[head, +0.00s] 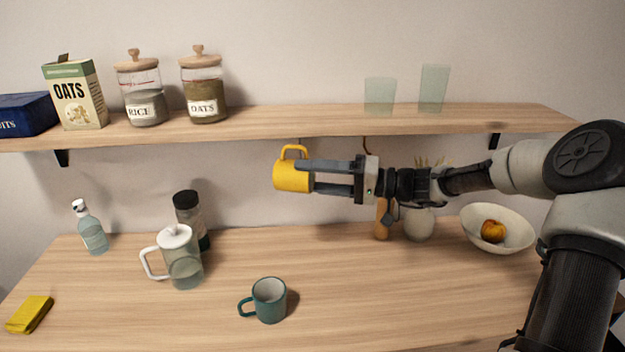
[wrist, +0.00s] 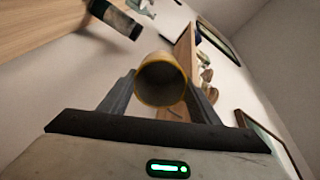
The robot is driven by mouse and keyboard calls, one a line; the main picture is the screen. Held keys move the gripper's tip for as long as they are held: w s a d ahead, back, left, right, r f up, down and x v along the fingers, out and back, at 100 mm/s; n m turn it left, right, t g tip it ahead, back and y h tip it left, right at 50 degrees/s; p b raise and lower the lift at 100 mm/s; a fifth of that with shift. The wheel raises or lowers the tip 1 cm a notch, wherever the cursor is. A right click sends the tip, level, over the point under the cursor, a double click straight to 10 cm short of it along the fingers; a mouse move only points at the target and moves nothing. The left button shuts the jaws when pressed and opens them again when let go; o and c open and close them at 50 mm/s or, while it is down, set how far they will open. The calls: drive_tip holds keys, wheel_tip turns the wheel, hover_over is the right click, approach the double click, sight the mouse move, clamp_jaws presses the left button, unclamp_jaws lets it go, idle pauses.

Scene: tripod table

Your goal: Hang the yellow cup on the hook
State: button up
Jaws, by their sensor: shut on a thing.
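The yellow cup (head: 291,178) is in the air just below the shelf's front edge, with its handle pointing up. My gripper (head: 311,178) reaches in from the right and is shut on the cup's body. In the wrist view the cup (wrist: 161,98) sits between the two fingers, its round rim facing the camera. A thin line under the shelf above the cup handle is too small to identify. The handle appears clear of the brass hook.
The wooden shelf (head: 270,123) runs above, holding jars, boxes and glasses. On the counter (head: 340,300) stand a teal mug (head: 269,299), a glass jug (head: 183,262), a dark-lidded bottle (head: 187,207) and a fruit bowl (head: 510,232). A pot (head: 419,225) is below my arm.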

sight(311, 177)
drive_tip(key=shift+w+r, duration=0.1)
drive_tip(key=shift+w, duration=0.35)
drive_tip(key=shift+w+d+b, duration=0.15)
drive_tip(key=shift+w+b, duration=0.2)
drive_tip(key=shift+o, duration=0.2)
drive_tip(key=shift+f+b, duration=0.3)
drive_tip(key=shift+b, duration=0.05)
drive_tip(key=shift+w+f, duration=0.55)
drive_tip(key=shift+w, duration=0.05)
drive_tip(key=shift+c, duration=0.2)
drive_tip(key=shift+s+r, duration=0.1)
drive_tip(key=shift+s, duration=0.1)
drive_tip(key=shift+s, duration=0.1)
drive_tip(key=o, duration=1.4)
drive_tip(key=shift+a, duration=0.2)
drive_tip(key=shift+o, duration=0.2)
drive_tip(key=shift+d, duration=0.1)
